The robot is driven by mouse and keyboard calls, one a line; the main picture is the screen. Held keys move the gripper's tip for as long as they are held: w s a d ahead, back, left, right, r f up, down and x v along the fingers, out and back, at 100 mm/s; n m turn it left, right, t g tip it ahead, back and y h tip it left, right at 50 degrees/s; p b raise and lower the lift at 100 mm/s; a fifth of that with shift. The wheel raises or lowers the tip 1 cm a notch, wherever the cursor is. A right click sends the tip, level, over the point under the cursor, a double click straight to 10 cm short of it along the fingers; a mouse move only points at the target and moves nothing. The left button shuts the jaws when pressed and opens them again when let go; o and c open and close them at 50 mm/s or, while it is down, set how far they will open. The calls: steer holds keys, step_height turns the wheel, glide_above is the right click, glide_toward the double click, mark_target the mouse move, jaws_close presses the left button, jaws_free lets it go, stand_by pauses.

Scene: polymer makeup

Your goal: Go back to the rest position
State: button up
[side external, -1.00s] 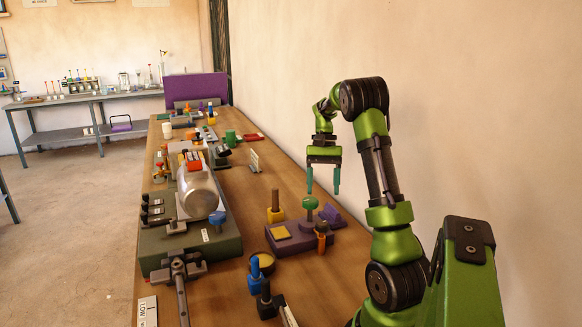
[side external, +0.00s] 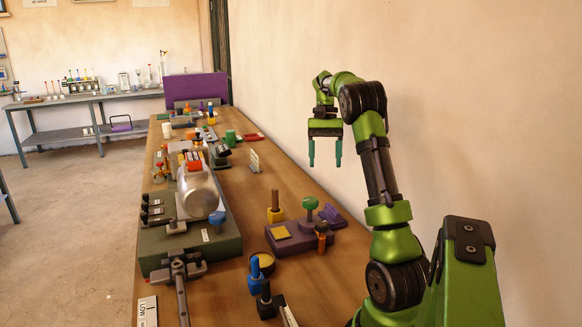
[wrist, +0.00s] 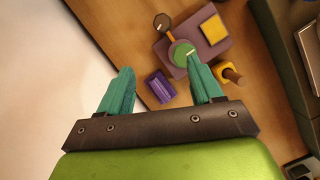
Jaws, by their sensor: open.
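My gripper (side external: 325,152) is open and empty, with its two teal fingers pointing down. It hangs in the air above the right part of the bench, clear of everything below it. The wrist view also shows the open gripper (wrist: 163,92) at its lower edge. Beneath it is a purple block (side external: 297,243) carrying a green round knob (side external: 310,203) and a yellow square pad (side external: 280,233). The right finger overlaps the block's edge in the wrist view, but the side view shows height between them.
A yellow holder with a brown peg (side external: 275,208) and a purple piece (side external: 330,216) stand by the block. A silver cylinder (side external: 197,193) on a green base (side external: 230,243) fills the left of the wooden bench (side external: 335,285). A wall runs close on the right.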

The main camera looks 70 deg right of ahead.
steer(key=w+a+n+t+h, duration=0.2)
steer(key=w+a, duration=0.1)
steer(key=a, duration=0.7)
steer(key=w+a+n+t+h, duration=0.2)
steer(key=a+n, duration=0.1)
steer(key=a, duration=0.6)
steer(key=s+a+n+t+y, duration=0.1)
steer(key=s+a+n+t, duration=0.1)
steer(key=a, duration=0.7)
steer(key=s+a+n+t+y, duration=0.1)
steer(key=s+a+n+t, duration=0.1)
steer(key=a, duration=0.8)
steer(key=shift+s+r+n+t, duration=0.4)
steer(key=shift+s+n, duration=0.2)
steer(key=shift+s, duration=0.15)
